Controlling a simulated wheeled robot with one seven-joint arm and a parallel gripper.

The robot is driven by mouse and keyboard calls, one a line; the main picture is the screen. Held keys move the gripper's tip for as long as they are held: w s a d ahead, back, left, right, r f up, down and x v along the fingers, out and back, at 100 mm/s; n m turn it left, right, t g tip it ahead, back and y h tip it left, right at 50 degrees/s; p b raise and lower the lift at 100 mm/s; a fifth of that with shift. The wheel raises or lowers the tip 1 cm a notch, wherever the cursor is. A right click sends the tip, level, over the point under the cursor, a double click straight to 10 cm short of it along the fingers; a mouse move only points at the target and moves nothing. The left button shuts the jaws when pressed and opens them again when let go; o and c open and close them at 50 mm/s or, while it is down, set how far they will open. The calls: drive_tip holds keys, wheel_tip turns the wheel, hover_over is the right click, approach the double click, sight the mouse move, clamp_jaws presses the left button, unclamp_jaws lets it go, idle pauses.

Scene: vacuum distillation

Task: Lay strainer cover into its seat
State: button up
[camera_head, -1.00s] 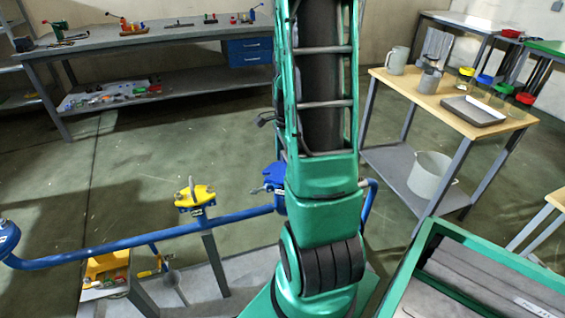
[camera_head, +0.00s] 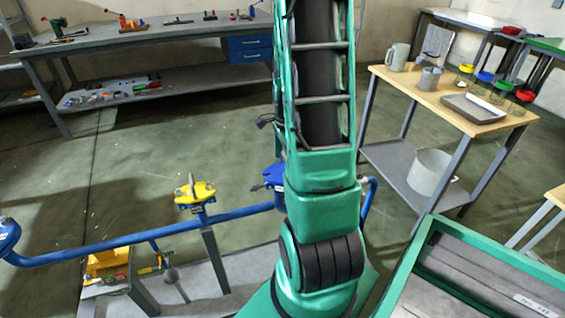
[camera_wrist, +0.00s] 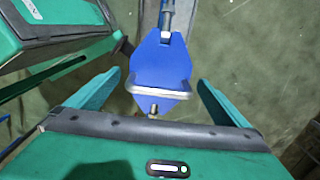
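A blue diamond-shaped flange piece with a pale bar handle (camera_wrist: 160,65), which looks like a strainer cover, lies between my fingers in the wrist view. My gripper (camera_wrist: 158,98) is open, with one green finger on each side of it and gaps showing. In the head view a blue fitting (camera_head: 272,176) on the blue pipe shows partly behind my arm; my gripper is hidden there. I cannot tell which part is the seat.
The blue pipe (camera_head: 130,250) runs across low at the left, ending in a blue flange (camera_head: 8,234). A green-rimmed bin (camera_head: 478,242) stands at the right front. A wooden-topped table (camera_head: 455,112) holds mugs and a tray (camera_head: 473,107). Open floor lies behind the pipe.

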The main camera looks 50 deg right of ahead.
wheel_tip(320, 180, up, 11)
drive_tip(key=shift+f, duration=0.1)
idle(0.7)
idle(0.5)
drive_tip(key=s+a+r+n, duration=0.2)
drive_tip(key=s+a+n, duration=0.5)
drive_tip(key=a+n, duration=0.1)
drive_tip(key=s+a+r+n, duration=0.3)
drive_tip(key=s+a+n, duration=0.3)
drive_tip(key=a+n, duration=0.2)
drive_tip(key=shift+s+a+n, duration=0.35)
drive_tip(key=shift+a+n, duration=0.05)
drive_tip(key=shift+n, duration=0.6)
